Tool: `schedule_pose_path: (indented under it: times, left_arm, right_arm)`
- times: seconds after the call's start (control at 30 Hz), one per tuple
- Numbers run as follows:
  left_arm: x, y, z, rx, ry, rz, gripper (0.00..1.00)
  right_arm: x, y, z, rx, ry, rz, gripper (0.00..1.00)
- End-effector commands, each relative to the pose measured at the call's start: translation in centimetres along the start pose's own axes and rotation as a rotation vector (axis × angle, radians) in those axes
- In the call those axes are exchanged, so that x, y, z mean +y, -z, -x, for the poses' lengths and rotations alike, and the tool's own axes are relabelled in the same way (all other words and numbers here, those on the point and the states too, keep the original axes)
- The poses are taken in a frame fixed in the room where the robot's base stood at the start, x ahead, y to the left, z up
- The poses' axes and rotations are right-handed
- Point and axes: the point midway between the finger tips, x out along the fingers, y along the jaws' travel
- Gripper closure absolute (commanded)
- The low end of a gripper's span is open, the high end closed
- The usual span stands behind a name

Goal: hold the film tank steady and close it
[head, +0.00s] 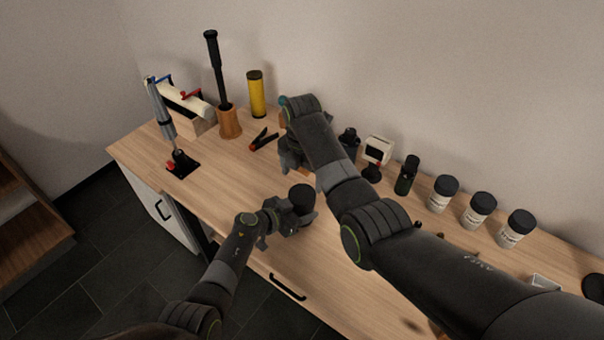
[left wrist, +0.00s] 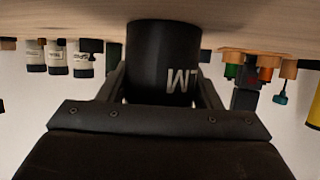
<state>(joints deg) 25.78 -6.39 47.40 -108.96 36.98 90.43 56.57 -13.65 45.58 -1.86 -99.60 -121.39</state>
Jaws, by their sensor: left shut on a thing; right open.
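The film tank (head: 301,194) is a black cylinder on the wooden table near its front edge. My left gripper (head: 297,216) is shut around its side. In the left wrist view the tank (left wrist: 163,55) sits between both fingers, with pale letters on its wall, and the picture is upside down. I cannot tell from its dark top whether a lid is on. My right gripper (head: 291,156) is open, behind the tank and apart from it, partly hidden by its own arm. A black disc (head: 595,288) lies at the right edge, cut off; I cannot tell whether it is a lid.
Several white jars with black caps (head: 478,211), a dark bottle (head: 406,176) and a white device (head: 378,151) line the back. A yellow cylinder (head: 256,94), a wooden holder (head: 229,122) and a clamp stand (head: 182,164) stand left. My right arm hides much of the table's right half.

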Motion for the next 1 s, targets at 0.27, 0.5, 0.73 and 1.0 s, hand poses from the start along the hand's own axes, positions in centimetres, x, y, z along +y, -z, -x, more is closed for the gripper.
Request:
schedule_pose_path:
  times: [0.27, 0.5, 0.73, 1.0]
  left_arm:
    - [0.0, 0.0, 0.0, 0.000, 0.000, 0.000, 1.00]
    - [0.0, 0.0, 0.0, 0.000, 0.000, 0.000, 1.00]
    - [0.0, 0.0, 0.0, 0.000, 0.000, 0.000, 1.00]
    - [0.0, 0.0, 0.0, 0.000, 0.000, 0.000, 1.00]
  right_arm:
    - [0.0, 0.0, -1.7, 0.002, 0.003, -0.002, 0.15]
    - [-0.1, 0.0, -5.4, 0.002, 0.004, -0.002, 0.15]
    - [0.0, 0.0, -7.3, 0.001, 0.001, -0.002, 0.15]
    - [0.0, 0.0, -8.0, 0.000, -0.001, -0.003, 0.15]
